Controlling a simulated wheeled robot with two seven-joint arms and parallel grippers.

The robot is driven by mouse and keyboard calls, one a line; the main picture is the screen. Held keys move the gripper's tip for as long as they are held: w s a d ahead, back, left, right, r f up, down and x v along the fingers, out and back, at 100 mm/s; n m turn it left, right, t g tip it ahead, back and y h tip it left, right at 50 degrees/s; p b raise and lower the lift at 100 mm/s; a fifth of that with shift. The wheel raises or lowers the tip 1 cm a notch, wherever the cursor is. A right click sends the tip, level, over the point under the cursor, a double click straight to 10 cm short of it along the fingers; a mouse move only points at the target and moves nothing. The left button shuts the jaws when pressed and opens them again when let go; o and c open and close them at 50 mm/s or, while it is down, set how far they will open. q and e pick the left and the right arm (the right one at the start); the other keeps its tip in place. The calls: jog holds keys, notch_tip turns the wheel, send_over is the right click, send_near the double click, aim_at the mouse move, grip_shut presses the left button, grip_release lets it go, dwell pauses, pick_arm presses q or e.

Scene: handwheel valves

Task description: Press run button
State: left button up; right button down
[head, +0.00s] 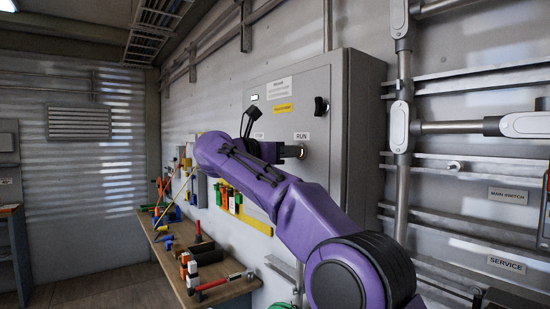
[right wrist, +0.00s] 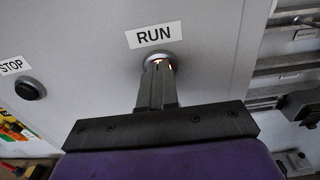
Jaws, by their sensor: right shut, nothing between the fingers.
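I cannot tell whether the button is pushed in. My left gripper is not in view.
A dark stop button (right wrist: 30,89) sits left of the run button. A black rotary knob (head: 321,106) is at the cabinet's upper right. A workbench (head: 233,291) with tools stands below left. Metal conduits (head: 403,120) run along the wall at right.

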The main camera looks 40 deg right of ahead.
jog(key=shift+d, duration=0.2)
jog(key=a, duration=1.4)
jog(key=shift+a, duration=0.2)
jog(key=shift+d, duration=0.1)
